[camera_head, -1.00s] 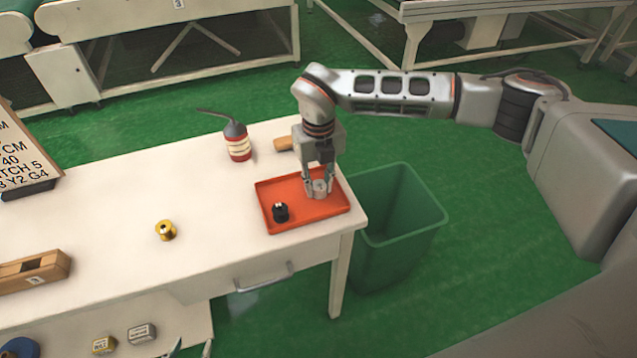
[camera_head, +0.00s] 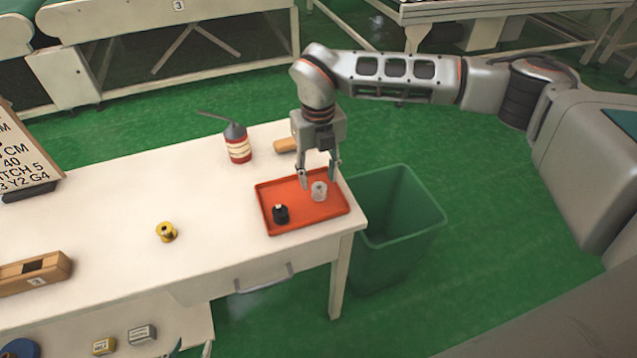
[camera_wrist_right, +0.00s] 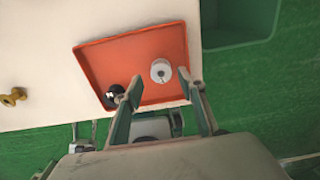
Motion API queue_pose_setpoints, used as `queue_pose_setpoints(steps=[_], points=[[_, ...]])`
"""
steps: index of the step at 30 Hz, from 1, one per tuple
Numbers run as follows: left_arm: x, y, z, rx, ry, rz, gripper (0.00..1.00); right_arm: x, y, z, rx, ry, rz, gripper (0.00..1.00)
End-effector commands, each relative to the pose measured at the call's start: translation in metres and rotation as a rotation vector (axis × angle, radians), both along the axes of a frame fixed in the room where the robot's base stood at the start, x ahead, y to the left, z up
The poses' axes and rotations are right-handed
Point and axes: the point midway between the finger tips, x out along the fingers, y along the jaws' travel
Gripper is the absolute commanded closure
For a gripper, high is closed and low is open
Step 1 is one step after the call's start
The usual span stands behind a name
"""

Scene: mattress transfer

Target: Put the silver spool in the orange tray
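The silver spool (camera_head: 319,191) stands in the right part of the orange tray (camera_head: 300,223), apart from the black spool (camera_head: 281,214) at the tray's left. It also shows in the right wrist view (camera_wrist_right: 161,71), resting on the tray floor. My right gripper (camera_head: 319,182) is open and empty, its fingers just above the silver spool. In the right wrist view its two fingers (camera_wrist_right: 165,88) are spread wide. My left gripper is not in view.
A green bin (camera_head: 400,215) stands right of the table.

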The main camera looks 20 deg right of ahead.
Motion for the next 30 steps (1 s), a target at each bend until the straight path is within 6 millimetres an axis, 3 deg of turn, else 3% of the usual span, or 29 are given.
queue_pose_setpoints(steps=[1, 6, 12, 30], points=[[0.0, 0.0, 0.002, -0.001, -0.002, 0.0, 0.6, 0.002, 0.0, 0.015, -0.001, -0.006, -0.001, 0.6], [0.0, -0.002, 0.004, -0.006, -0.001, 0.0, 0.6, 0.001, 0.0, 0.048, -0.001, -0.004, -0.002, 0.6], [-0.002, -0.002, 0.004, -0.008, 0.002, 0.0, 0.6, 0.0, 0.0, 0.073, -0.001, -0.001, -0.001, 0.6], [-0.003, -0.002, 0.003, -0.008, 0.005, -0.001, 0.6, 0.0, 0.0, 0.08, 0.0, 0.001, -0.001, 0.6]])
